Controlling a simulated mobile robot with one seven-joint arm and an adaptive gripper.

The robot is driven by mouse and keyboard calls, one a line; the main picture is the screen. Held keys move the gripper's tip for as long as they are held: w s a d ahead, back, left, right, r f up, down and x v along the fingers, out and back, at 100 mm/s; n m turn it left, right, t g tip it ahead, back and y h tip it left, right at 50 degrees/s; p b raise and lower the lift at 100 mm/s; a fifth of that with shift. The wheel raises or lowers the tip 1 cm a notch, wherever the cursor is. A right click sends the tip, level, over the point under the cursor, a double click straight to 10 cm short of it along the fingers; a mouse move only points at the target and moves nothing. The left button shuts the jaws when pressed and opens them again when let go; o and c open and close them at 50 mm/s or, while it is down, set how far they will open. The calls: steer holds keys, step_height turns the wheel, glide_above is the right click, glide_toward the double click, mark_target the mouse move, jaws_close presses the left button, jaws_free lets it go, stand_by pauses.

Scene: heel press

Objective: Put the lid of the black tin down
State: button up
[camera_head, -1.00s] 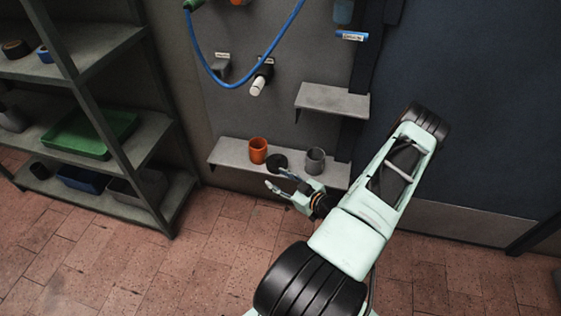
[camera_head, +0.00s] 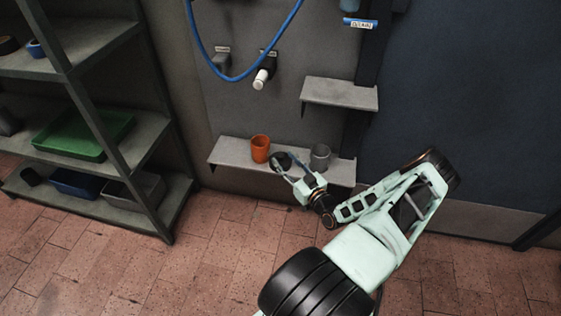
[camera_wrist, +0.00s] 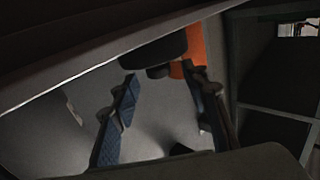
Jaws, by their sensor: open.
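The black tin (camera_head: 281,157) sits on the low wall shelf (camera_head: 233,152), between an orange cup and a grey cup. My gripper (camera_head: 285,165) is open, its two fingers reaching over the shelf at the tin and partly covering it. In the wrist view the fingers (camera_wrist: 162,112) are spread with nothing gripped between them. A dark rounded shape (camera_wrist: 152,55), which looks like the tin, lies beyond the fingertips with a smaller dark piece below it. I cannot make out the lid as a separate part.
The orange cup (camera_head: 260,149) stands just left of the tin, and the grey cup (camera_head: 320,157) just right. A higher small shelf (camera_head: 340,93) is empty. A blue hose (camera_head: 232,79) hangs above. A rack with a green tray (camera_head: 84,133) stands at left.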

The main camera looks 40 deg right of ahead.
mark_target(280, 154)
steer(key=w, duration=0.3)
steer(key=shift+w+d+f, duration=0.1)
steer(key=shift+w+d, duration=0.05)
steer(key=shift+w, duration=0.1)
steer(key=shift+c, duration=0.2)
jaws_close()
steer(key=shift+r, duration=0.2)
